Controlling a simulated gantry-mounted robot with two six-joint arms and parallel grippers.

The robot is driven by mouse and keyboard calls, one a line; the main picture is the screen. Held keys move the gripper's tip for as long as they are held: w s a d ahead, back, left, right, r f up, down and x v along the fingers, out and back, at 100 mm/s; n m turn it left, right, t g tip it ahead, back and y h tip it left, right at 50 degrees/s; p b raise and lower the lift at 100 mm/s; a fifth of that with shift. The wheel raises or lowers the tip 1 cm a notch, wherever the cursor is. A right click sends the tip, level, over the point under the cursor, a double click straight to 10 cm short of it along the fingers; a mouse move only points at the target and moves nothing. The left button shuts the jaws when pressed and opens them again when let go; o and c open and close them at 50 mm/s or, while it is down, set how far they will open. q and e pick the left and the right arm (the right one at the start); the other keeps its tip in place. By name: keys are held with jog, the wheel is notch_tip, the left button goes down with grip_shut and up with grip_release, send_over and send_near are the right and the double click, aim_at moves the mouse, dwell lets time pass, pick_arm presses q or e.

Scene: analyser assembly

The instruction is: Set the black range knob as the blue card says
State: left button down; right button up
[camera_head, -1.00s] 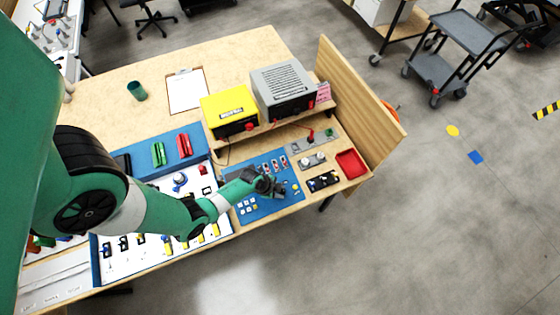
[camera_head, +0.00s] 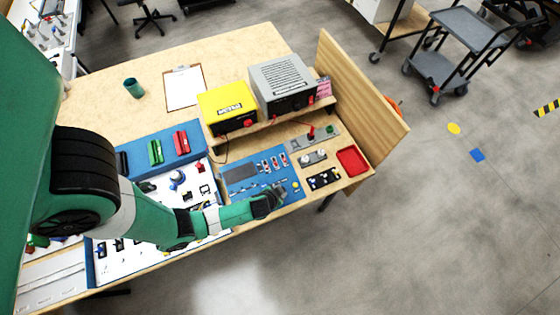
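My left gripper (camera_head: 276,196) is low over the front right part of the blue mat (camera_head: 233,190), near its front edge. Its fingers are dark and small, and I cannot tell whether they are open or holding anything. A round dial-like part (camera_head: 177,177) sits on the white board (camera_head: 150,262) left of the mat; I cannot tell whether it is the black range knob. I cannot make out a blue card. My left arm covers part of the white board. My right gripper is not in view.
A yellow meter (camera_head: 226,100) and a grey power unit (camera_head: 281,75) stand on a shelf behind the mat. A red tray (camera_head: 352,161) and a black block (camera_head: 324,178) lie to the right.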

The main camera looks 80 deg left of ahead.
pick_arm(q)
jog(key=shift+d+f+n+g+y+b, duration=0.15)
jog(key=shift+n+g+y+b, duration=0.25)
jog(key=shift+n+b, duration=0.6)
jog(key=shift+n, duration=0.3)
jog(key=c, duration=0.6)
grip_release()
jog(key=p+v, duration=1.1)
jog(key=p, duration=0.2)
jog(key=shift+d+r, duration=0.2)
jog(key=shift+r, duration=0.05)
